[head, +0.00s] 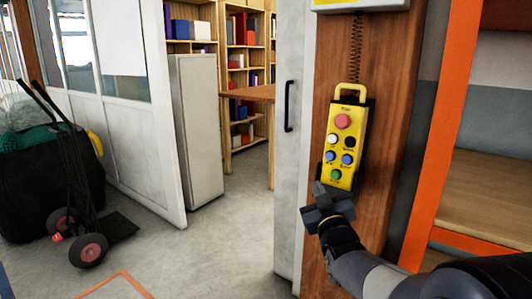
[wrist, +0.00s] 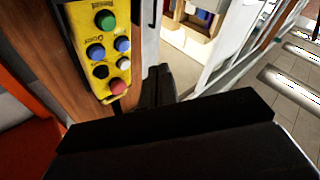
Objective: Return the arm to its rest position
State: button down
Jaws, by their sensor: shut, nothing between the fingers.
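My gripper (head: 318,198) is shut and empty at the lower right of the head view, at the end of my dark grey arm. It is in front of the lower end of a yellow control pendant (head: 345,165); I cannot tell whether they touch. The pendant hangs from a coiled cord on a wooden panel and carries red, white, black, blue and green buttons. The pendant also shows at the upper left of the wrist view (wrist: 82,48), upside down. In the wrist view my gripper (wrist: 158,85) points away, with its dark body across the lower part.
An orange post (head: 440,130) and a wooden bench (head: 500,195) stand at the right. A grey door with a black handle (head: 288,106) is left of the panel. A hand truck (head: 88,225), a grey cabinet (head: 197,130) and bookshelves (head: 245,60) are farther left. The floor between is clear.

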jog(key=w+d, duration=0.1)
jog(key=w+d+f+b, duration=0.1)
jog(key=w, duration=0.1)
jog(key=w+d+b, duration=0.1)
jog(key=shift+w+d+f, duration=0.15)
jog(key=shift+w, duration=0.15)
